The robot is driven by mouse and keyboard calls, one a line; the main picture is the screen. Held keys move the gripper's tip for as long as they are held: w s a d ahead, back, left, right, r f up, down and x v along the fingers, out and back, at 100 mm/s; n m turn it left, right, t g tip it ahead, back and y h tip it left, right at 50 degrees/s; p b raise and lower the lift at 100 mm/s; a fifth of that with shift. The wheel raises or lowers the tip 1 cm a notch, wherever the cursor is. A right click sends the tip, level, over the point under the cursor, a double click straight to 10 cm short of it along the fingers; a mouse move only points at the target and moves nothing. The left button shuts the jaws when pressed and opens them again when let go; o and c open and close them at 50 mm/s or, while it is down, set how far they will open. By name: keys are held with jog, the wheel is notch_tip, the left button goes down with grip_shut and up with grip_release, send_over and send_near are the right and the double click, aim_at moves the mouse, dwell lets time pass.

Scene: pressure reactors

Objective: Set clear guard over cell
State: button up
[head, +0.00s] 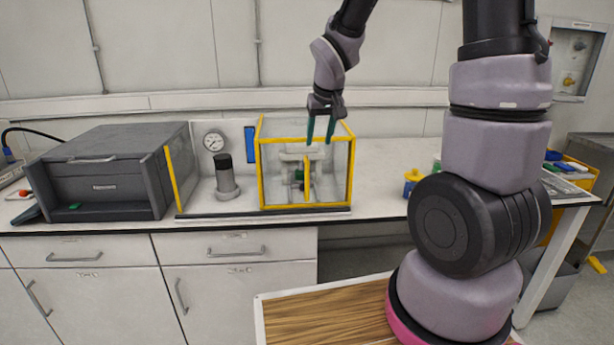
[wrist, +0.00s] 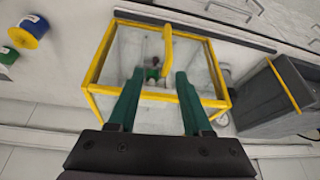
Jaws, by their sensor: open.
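The clear guard (head: 262,165) is a see-through box with yellow edges and a yellow upright handle (head: 307,178) on its front. It stands on the bench around the cell (head: 296,160), a pale fixture with a green part, seen through its panels. In the wrist view the guard (wrist: 92,70) lies beyond my fingers, with its yellow handle (wrist: 168,50) near the middle. My gripper (head: 320,138) is open and empty at the top of the guard, its teal fingers apart in the wrist view (wrist: 156,82). I cannot tell whether the fingertips touch the guard.
A dark grey cabinet (head: 105,170) stands at the left. A gauge panel (head: 214,142) and a black-topped cylinder (head: 226,178) stand between it and the guard. A dark rail (head: 265,213) runs along the front. A yellow-and-blue spool (head: 412,182) is at the right; the bench between is clear.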

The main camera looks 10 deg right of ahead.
send_near(308, 170)
jog(key=f, duration=0.1)
jog(key=shift+n, duration=0.4)
jog(key=x, duration=1.1)
jog(key=shift+w, duration=0.2)
grip_shut()
jog(key=shift+a, duration=0.1)
dwell(0.5)
